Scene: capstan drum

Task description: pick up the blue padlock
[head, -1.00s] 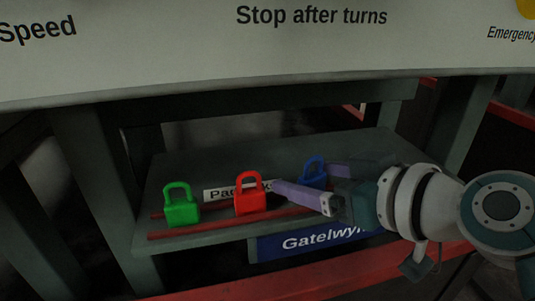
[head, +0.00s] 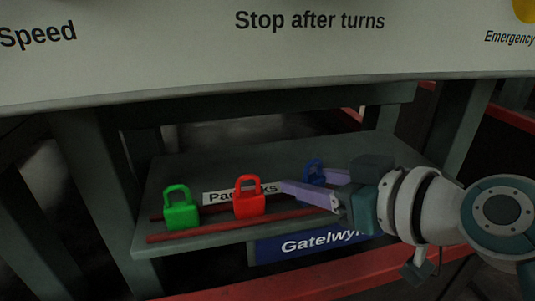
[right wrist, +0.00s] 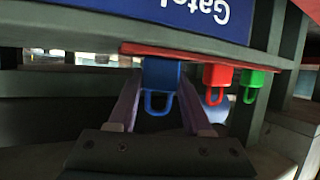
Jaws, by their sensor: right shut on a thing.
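The blue padlock (head: 314,172) stands on the shelf at the right of the row, partly hidden behind a finger of my right gripper (head: 308,184). In the right wrist view the blue padlock (right wrist: 161,80) sits between the two purple fingers, which are shut on it, its shackle pointing towards the palm of the right gripper (right wrist: 160,85). I cannot tell whether it is clear of the shelf. My left gripper is not in view.
A red padlock (head: 249,197) and a green padlock (head: 181,210) stand to the left on the same shelf (head: 215,236). Red rails run along the shelf. A label (head: 222,197) lies behind them. The large panel (head: 250,60) overhangs the shelf.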

